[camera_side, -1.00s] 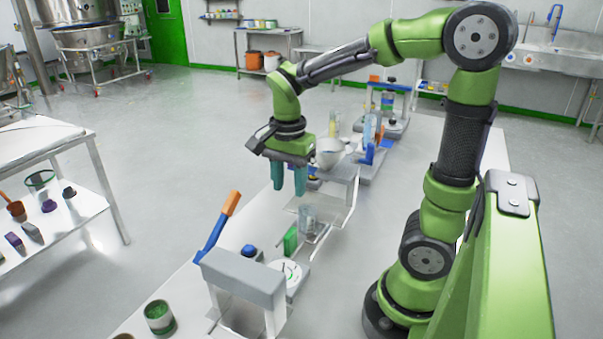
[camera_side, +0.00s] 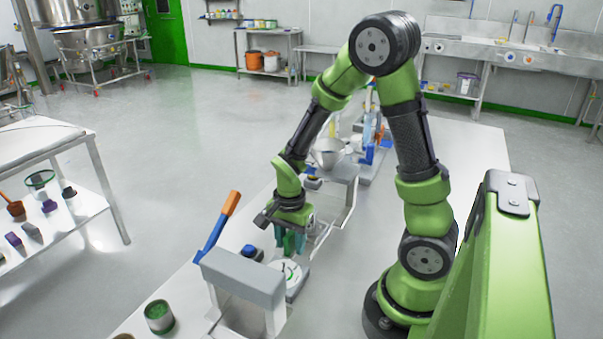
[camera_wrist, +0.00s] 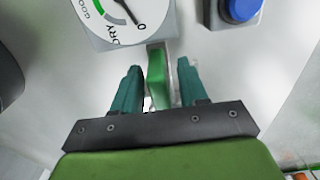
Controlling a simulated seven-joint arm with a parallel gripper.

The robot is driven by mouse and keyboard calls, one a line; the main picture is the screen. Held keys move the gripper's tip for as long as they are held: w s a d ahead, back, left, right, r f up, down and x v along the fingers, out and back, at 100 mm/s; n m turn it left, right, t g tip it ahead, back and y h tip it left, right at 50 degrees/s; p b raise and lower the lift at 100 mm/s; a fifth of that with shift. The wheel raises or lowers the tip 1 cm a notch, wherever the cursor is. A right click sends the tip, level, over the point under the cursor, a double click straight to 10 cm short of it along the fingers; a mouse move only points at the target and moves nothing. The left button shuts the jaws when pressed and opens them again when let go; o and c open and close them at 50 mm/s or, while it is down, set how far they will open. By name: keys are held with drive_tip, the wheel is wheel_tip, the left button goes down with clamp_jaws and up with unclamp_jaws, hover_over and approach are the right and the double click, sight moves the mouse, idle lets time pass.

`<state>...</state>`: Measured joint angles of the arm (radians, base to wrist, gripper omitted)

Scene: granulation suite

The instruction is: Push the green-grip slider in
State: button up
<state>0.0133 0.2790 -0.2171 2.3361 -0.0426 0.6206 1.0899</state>
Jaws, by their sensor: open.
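The slider's green grip (camera_wrist: 157,76) stands between the two teal fingers of my gripper (camera_wrist: 160,88) in the wrist view, with a gap on each side. My gripper is open around it. In the side view my gripper (camera_side: 289,243) is low over the bench, and the green grip (camera_side: 291,241) shows only partly between and behind the fingers. A grey rail or plate shows beside the grip in the wrist view. I cannot tell whether any finger touches the grip.
A round dial marked DRY (camera_wrist: 118,16) lies just beyond the grip. A blue button (camera_wrist: 240,8) is to its right. A green-filled jar (camera_side: 159,316) is near the front.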

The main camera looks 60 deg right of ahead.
drive_tip(key=shift+f, duration=0.1)
clamp_jaws()
idle(0.3)
drive_tip(key=d, duration=1.2)
drive_tip(key=shift+d, duration=0.35)
drive_tip(key=shift+c, duration=0.2)
unclamp_jaws()
drive_tip(key=shift+o, duration=0.2)
drive_tip(key=shift+a, duration=0.2)
